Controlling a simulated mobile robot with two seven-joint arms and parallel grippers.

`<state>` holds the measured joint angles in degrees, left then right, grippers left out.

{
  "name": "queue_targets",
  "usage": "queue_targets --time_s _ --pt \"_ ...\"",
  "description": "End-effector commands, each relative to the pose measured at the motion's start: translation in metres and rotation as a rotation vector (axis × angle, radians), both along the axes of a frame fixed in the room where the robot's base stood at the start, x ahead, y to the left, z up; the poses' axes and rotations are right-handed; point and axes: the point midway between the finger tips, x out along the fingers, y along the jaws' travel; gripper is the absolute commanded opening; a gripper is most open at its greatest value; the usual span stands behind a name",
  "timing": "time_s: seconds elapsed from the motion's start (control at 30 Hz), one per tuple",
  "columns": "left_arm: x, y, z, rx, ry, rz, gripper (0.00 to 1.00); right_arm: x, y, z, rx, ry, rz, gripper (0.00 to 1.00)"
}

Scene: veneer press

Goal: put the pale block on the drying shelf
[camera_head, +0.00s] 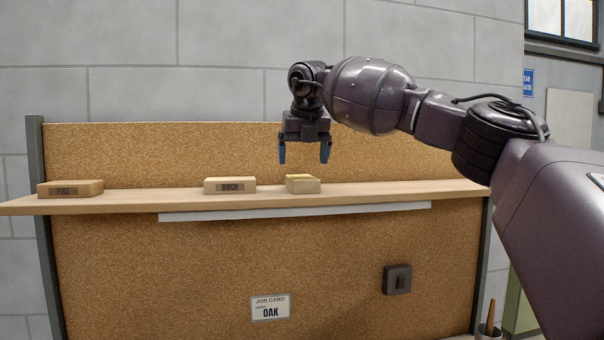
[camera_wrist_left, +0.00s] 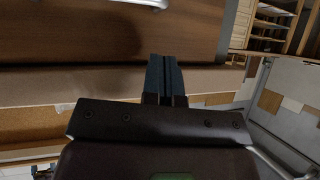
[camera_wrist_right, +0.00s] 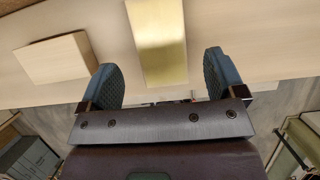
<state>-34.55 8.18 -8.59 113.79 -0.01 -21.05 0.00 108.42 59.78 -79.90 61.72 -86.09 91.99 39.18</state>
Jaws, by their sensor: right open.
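A pale block (camera_head: 303,185) with a yellowish top lies on a long wooden shelf (camera_head: 370,190) along the cork-coloured board; no label shows on it. My right gripper (camera_head: 304,154) is open and empty, pointing down just above this block. In the right wrist view the block (camera_wrist_right: 158,40) shows between and beyond the open fingers, with a shiny yellow band across it. My left gripper (camera_wrist_left: 165,78) shows only in the left wrist view; its fingers are together with nothing seen between them. I cannot tell whether this shelf is the drying shelf.
A block marked BIRCH (camera_head: 230,185) lies close to the left, and one marked PINE (camera_head: 70,188) at the shelf's left end. A job card reading OAK (camera_head: 270,307) and a dark switch box (camera_head: 397,280) are on the board below. Bare shelf lies between PINE and BIRCH.

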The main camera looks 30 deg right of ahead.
Motion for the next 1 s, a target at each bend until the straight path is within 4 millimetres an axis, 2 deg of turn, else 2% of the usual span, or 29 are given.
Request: queue_targets --time_s 0.1,0.2,0.4,1.0 --pt "0.0 0.0 -0.001 0.0 -0.001 0.0 0.0 -0.009 0.003 0.023 0.0 -0.002 0.0 0.89" --pt "0.001 0.0 0.0 0.0 -0.003 0.0 0.0 -0.015 0.004 0.037 0.001 -0.001 0.0 0.89" --pt "0.002 0.0 0.001 0.0 -0.006 -0.001 0.0 -0.022 0.006 0.055 0.0 0.0 0.0 0.89" --pt "0.002 -0.001 0.001 -0.001 -0.007 -0.001 0.0 -0.024 0.006 0.06 0.0 0.001 0.0 0.89"
